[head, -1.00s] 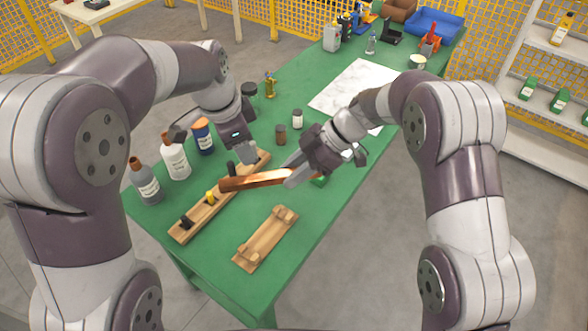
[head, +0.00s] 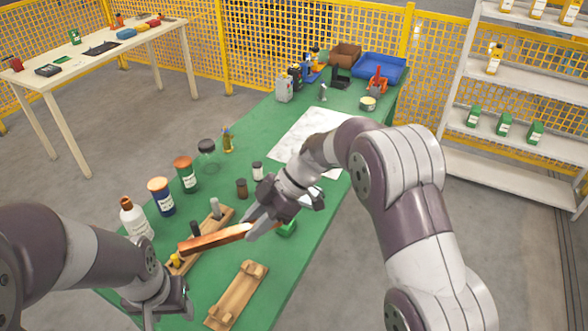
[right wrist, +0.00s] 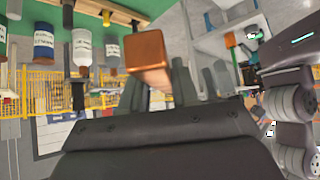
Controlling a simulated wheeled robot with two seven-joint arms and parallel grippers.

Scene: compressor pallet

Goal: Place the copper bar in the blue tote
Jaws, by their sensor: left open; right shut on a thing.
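The copper bar (head: 214,239) is long and shiny, held roughly level above the green table by my right gripper (head: 258,224), which is shut on its right end. In the right wrist view the bar (right wrist: 150,58) sticks out end-on from between the fingers. My left gripper (head: 165,300) is low at the front left, apart from the bar, open and seemingly empty; its fingers are partly hidden. The blue tote (head: 379,66) stands at the far right end of the table, well away from both grippers.
A wooden rack (head: 222,217) and a wooden cradle (head: 238,294) lie below the bar. Several bottles and jars, including a blue one (head: 161,197), line the left edge. A brown bin (head: 345,54), a red tool (head: 377,80) and a tin (head: 367,104) stand near the tote. A white sheet (head: 300,140) covers mid-table.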

